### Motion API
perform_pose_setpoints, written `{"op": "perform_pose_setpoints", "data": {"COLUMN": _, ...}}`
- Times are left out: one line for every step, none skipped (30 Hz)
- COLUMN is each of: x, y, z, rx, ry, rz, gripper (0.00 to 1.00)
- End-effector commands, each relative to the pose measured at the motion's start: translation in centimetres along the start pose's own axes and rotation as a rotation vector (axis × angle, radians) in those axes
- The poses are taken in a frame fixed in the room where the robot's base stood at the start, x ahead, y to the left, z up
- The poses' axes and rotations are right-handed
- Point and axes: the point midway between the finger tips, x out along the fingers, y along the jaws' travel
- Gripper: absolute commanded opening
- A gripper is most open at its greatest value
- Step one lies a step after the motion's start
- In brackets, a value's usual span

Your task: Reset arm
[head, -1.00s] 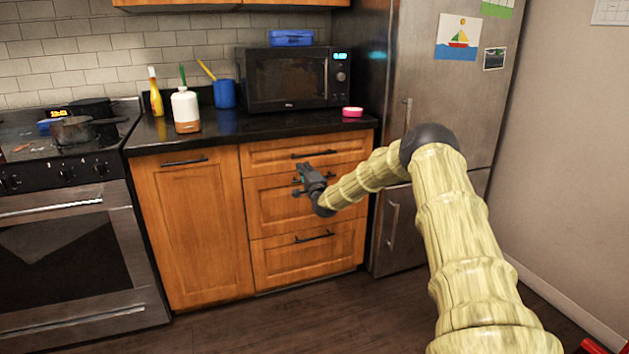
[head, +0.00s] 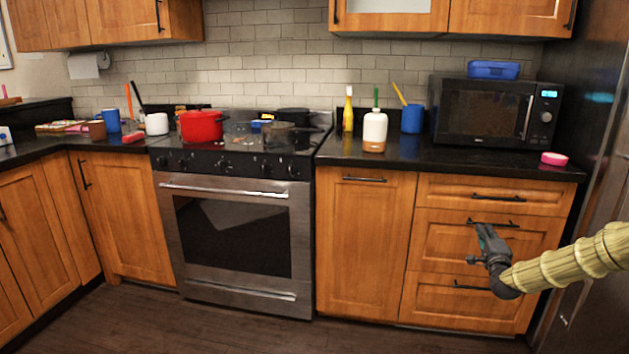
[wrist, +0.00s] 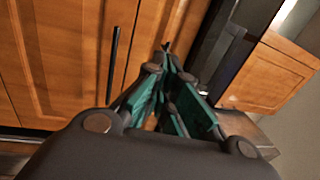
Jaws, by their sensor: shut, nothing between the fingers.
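My gripper (head: 482,230) is at the right of the head view, in front of the wooden drawers. Its fingers point up, near the handle of the middle drawer (head: 440,240); I cannot tell the gap to the drawer front. My pale ribbed arm enters from the right edge. In the wrist view the green-sided fingers (wrist: 168,52) come together at the tips, with nothing held. Wooden cabinet fronts and a dark vertical handle (wrist: 113,62) show beyond them, tilted.
The black counter (head: 455,158) above the drawers holds a microwave (head: 483,111), a white bottle (head: 374,131) and a pink round item (head: 554,159). The stove (head: 235,235) stands left, with a red pot (head: 201,126). The fridge (head: 605,120) is at right. Bare floor lies in front.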

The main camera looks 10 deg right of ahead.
Motion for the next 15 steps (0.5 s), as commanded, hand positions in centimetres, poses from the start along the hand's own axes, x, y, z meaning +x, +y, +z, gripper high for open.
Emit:
{"op": "perform_pose_setpoints", "data": {"x": -0.6, "y": 1.1, "z": 1.6, "rx": -0.017, "ry": -0.020, "rz": 0.028, "gripper": 0.00}}
{"op": "perform_pose_setpoints", "data": {"x": -1.0, "y": 1.8, "z": 2.6, "rx": -0.031, "ry": -0.032, "rz": 0.046, "gripper": 0.00}}
{"op": "perform_pose_setpoints", "data": {"x": -1.8, "y": 2.9, "z": 4.2, "rx": -0.053, "ry": -0.052, "rz": 0.073, "gripper": 0.00}}
{"op": "perform_pose_setpoints", "data": {"x": -2.4, "y": 3.8, "z": 5.4, "rx": -0.071, "ry": -0.067, "rz": 0.097, "gripper": 0.00}}
{"op": "perform_pose_setpoints", "data": {"x": -3.1, "y": 4.8, "z": 6.7, "rx": -0.091, "ry": -0.084, "rz": 0.122, "gripper": 0.00}}
{"op": "perform_pose_setpoints", "data": {"x": -4.2, "y": 6.2, "z": 8.3, "rx": -0.119, "ry": -0.108, "rz": 0.156, "gripper": 0.00}}
{"op": "perform_pose_setpoints", "data": {"x": -5.0, "y": 7.1, "z": 9.5, "rx": -0.140, "ry": -0.126, "rz": 0.181, "gripper": 0.00}}
{"op": "perform_pose_setpoints", "data": {"x": -5.9, "y": 8.1, "z": 10.6, "rx": -0.161, "ry": -0.143, "rz": 0.205, "gripper": 0.00}}
{"op": "perform_pose_setpoints", "data": {"x": -7.2, "y": 9.3, "z": 12.2, "rx": -0.190, "ry": -0.169, "rz": 0.238, "gripper": 0.00}}
{"op": "perform_pose_setpoints", "data": {"x": -8.1, "y": 10.3, "z": 13.2, "rx": -0.212, "ry": -0.188, "rz": 0.263, "gripper": 0.00}}
{"op": "perform_pose_setpoints", "data": {"x": -9.2, "y": 11.3, "z": 14.3, "rx": -0.233, "ry": -0.208, "rz": 0.287, "gripper": 0.00}}
{"op": "perform_pose_setpoints", "data": {"x": -10.6, "y": 12.5, "z": 15.7, "rx": -0.262, "ry": -0.234, "rz": 0.318, "gripper": 0.00}}
{"op": "perform_pose_setpoints", "data": {"x": -11.6, "y": 13.3, "z": 16.7, "rx": -0.286, "ry": -0.256, "rz": 0.341, "gripper": 0.00}}
{"op": "perform_pose_setpoints", "data": {"x": -12.8, "y": 14.2, "z": 17.6, "rx": -0.308, "ry": -0.277, "rz": 0.366, "gripper": 0.00}}
{"op": "perform_pose_setpoints", "data": {"x": -14.4, "y": 15.4, "z": 18.9, "rx": -0.338, "ry": -0.305, "rz": 0.397, "gripper": 0.00}}
